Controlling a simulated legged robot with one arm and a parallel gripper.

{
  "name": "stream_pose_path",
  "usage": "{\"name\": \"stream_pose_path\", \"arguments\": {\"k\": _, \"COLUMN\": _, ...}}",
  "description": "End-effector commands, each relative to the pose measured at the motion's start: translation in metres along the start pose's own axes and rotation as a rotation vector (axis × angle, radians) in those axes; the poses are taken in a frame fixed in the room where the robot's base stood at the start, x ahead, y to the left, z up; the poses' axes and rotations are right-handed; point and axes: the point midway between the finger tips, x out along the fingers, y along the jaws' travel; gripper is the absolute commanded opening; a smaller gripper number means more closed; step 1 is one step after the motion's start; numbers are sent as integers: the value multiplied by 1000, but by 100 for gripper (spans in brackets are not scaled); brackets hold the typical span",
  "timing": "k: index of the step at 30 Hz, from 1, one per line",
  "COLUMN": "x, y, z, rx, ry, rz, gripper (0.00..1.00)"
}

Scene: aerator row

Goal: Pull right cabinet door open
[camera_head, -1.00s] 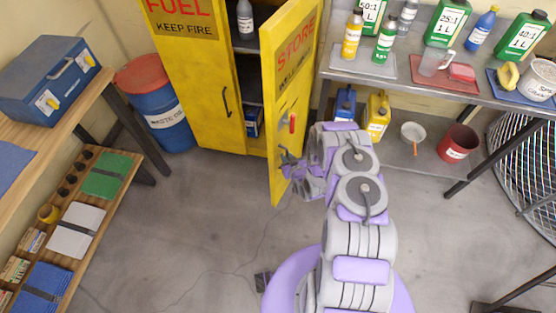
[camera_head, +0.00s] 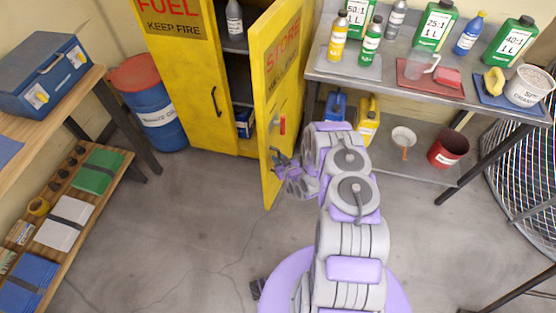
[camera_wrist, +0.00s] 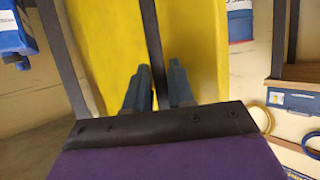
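The yellow right cabinet door (camera_head: 283,75), with "STORE" lettering, stands swung out from the cabinet. It carries a red lever (camera_head: 282,124) on its outer face. My gripper (camera_head: 276,158) is at the door's outer face, low down near its free edge and below the red lever. In the wrist view, my two fingers (camera_wrist: 161,88) are apart, with a dark strip showing between them against yellow. I cannot tell whether they touch the door. The left door (camera_head: 185,90), with a black handle (camera_head: 215,101), is closed.
A metal bench (camera_head: 400,88) with bottles and trays stands right of the door, with jugs and a red bucket (camera_head: 448,146) on its lower shelf. A blue barrel (camera_head: 152,105) stands left of the cabinet. A wooden shelf unit (camera_head: 62,208) runs along the left. The floor in front is clear.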

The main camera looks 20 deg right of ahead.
Motion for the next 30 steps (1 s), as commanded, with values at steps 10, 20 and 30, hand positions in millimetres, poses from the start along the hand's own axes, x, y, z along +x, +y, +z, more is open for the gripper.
{"name": "stream_pose_path", "arguments": {"k": 10, "x": -3, "y": 0, "z": 0, "rx": 0, "ry": 0, "rz": 1, "gripper": 25}}
{"name": "stream_pose_path", "arguments": {"k": 20, "x": -54, "y": 1, "z": -1, "rx": 3, "ry": -5, "rz": 1, "gripper": 25}}
{"name": "stream_pose_path", "arguments": {"k": 30, "x": -126, "y": 2, "z": 0, "rx": 4, "ry": -1, "rz": 2, "gripper": 25}}
